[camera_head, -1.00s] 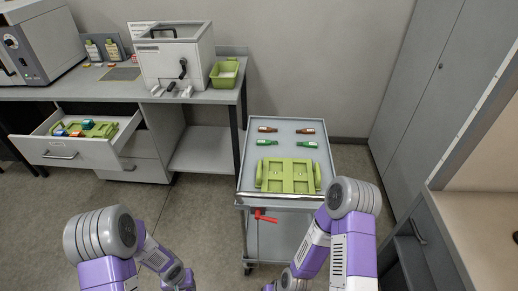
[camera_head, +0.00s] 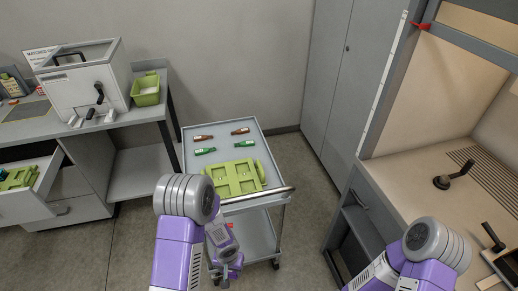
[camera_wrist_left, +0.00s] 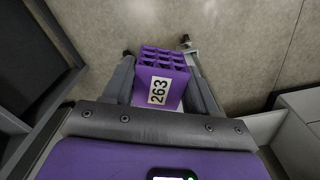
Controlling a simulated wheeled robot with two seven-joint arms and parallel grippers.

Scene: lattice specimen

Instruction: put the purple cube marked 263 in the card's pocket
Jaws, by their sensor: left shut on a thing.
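The purple cube marked 263 (camera_wrist_left: 176,88) has a lattice top and a white label. It is between the fingers of my left gripper (camera_wrist_left: 158,58) in the left wrist view, shut on it, above the grey floor. In the head view my left gripper (camera_head: 226,268) hangs low in front of the cart; the cube is not clear there. A green card with recesses (camera_head: 235,178) lies on the cart's top at the front, beyond my left arm. My right gripper is out of view below the frame.
The grey cart (camera_head: 188,172) also carries several brown and green bottles (camera_head: 205,151) behind the card. An open drawer (camera_head: 25,203) with green holders is at the left. A bench with a green bin (camera_head: 146,92) stands behind it. A beige workbench (camera_head: 420,180) is at the right.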

